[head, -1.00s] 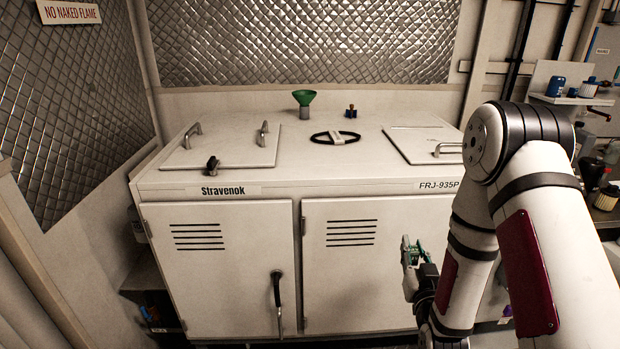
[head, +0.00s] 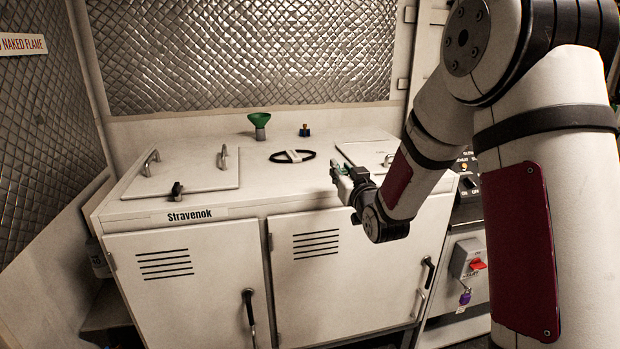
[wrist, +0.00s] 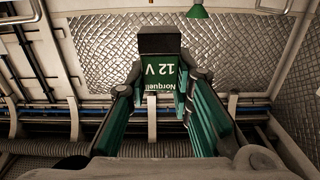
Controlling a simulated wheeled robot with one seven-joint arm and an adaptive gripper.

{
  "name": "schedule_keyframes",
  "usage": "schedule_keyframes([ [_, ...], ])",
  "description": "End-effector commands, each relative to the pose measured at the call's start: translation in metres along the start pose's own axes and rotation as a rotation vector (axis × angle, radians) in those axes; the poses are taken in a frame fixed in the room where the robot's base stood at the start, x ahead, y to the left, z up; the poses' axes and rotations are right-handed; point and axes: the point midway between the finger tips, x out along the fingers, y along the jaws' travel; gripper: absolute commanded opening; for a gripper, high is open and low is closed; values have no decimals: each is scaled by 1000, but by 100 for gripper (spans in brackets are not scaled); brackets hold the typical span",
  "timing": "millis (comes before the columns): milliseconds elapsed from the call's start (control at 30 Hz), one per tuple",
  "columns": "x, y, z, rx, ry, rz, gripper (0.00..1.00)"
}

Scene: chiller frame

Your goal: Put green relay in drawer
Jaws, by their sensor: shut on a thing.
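The relay sits between the two fingertips. In the head view my gripper (head: 338,176) is in the air near the front edge of the white cabinet's top, toward its right part; the relay is small and partly hidden there. I cannot make out a drawer in either view.
The white cabinet (head: 190,235) has two closed front doors and handled lids. At right are a control panel (head: 468,180) and a red switch (head: 478,265).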

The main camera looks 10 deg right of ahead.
Motion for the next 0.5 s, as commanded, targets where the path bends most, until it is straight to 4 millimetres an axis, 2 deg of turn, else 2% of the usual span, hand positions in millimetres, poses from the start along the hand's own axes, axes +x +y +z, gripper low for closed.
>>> schedule_keyframes([
  [100, 26, -17, 3, 1, 1, -3, 0],
  [300, 65, -42, 8, 2, 1, -2, 0],
  [500, 87, -54, 11, 1, 1, 0, 0],
])
